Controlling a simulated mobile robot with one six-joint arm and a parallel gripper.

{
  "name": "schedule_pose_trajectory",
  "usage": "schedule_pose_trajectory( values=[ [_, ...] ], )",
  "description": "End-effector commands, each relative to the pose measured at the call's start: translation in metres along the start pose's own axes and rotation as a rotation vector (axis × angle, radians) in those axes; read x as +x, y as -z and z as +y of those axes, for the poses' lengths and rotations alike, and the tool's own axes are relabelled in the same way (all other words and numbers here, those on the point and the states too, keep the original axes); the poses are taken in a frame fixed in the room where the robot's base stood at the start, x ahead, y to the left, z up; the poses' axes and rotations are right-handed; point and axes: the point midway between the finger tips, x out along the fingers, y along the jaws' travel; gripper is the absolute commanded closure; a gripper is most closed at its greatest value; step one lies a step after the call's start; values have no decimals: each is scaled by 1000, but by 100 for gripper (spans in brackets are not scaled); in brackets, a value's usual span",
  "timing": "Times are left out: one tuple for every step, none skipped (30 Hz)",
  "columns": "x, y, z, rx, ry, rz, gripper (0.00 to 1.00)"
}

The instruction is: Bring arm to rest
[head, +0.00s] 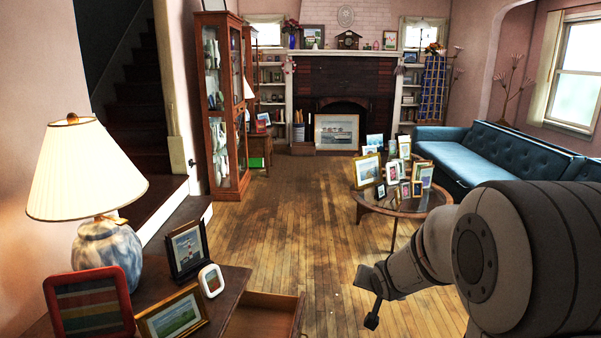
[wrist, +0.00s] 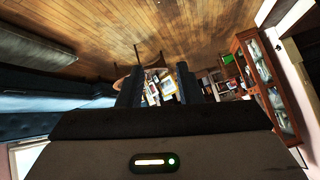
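My arm reaches in from the right edge of the head view, with my gripper (head: 368,298) low over the wooden floor, left of and nearer than the round glass table (head: 405,207). In the wrist view my gripper (wrist: 158,84) shows two dark fingers standing apart. Nothing is held between them; the framed pictures seen through the gap are farther off.
A side table (head: 228,290) with an open drawer (head: 265,312), a lamp (head: 88,175) and several frames stands at front left. A glass cabinet (head: 222,110) stands beyond. A blue sofa (head: 470,155) lines the right. The middle floor (head: 290,215) is clear.

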Motion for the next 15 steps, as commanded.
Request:
schedule_pose_trajectory(
  values=[
    [-37,7,-1,-27,-29,-26,68],
    [-53,5,1,-45,-47,-49,68],
    [-75,2,3,-70,-69,-83,68],
    [-91,-1,4,-88,-84,-110,68],
    [-107,-5,6,-105,-96,-137,68],
    [-129,-11,7,-128,-109,-175,68],
    [-145,-16,8,-146,-117,-205,68],
    [-161,-21,9,-164,-123,-235,68],
    [-182,-29,10,-188,-127,-276,68],
    [-198,-35,10,-204,-127,-306,68],
    [-212,-41,11,-222,-126,-337,68],
    [-230,-49,11,-243,-122,-375,68],
    [-242,-56,12,-258,-117,-402,68],
    [-253,-61,12,-272,-112,-427,68],
    [-266,-69,12,-290,-104,-458,68]
  ],
)
